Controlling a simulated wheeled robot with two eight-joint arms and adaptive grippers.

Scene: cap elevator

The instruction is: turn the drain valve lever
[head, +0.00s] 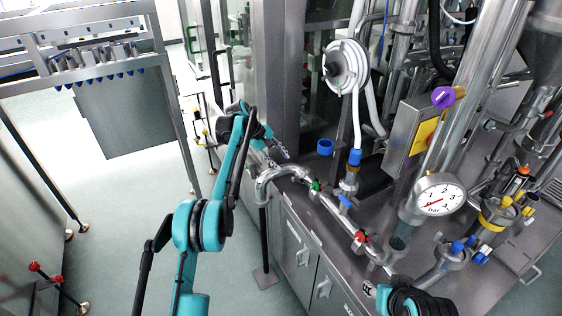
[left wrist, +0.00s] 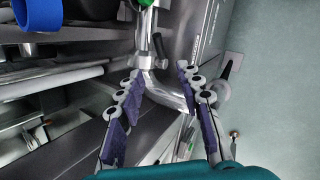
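My left gripper (head: 280,154) is beside the bent end of a steel pipe (head: 275,174) on the bench edge. In the left wrist view its fingers (left wrist: 159,72) are spread, with the pipe's bend (left wrist: 168,92) showing between them and no clear contact. A small dark handle (left wrist: 158,46) sits on the pipe just beyond the fingertips; I cannot tell for sure whether it is the drain valve lever. Along the same pipe in the head view are a green valve part (head: 316,185), a blue lever (head: 345,200) and a red part (head: 361,236).
A steel cabinet (head: 300,240) stands under the pipe. A blue cap (head: 325,147), a coiled white hose (head: 345,68) and a pressure gauge (head: 440,199) are to the right. A steel rack (head: 110,70) is at left.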

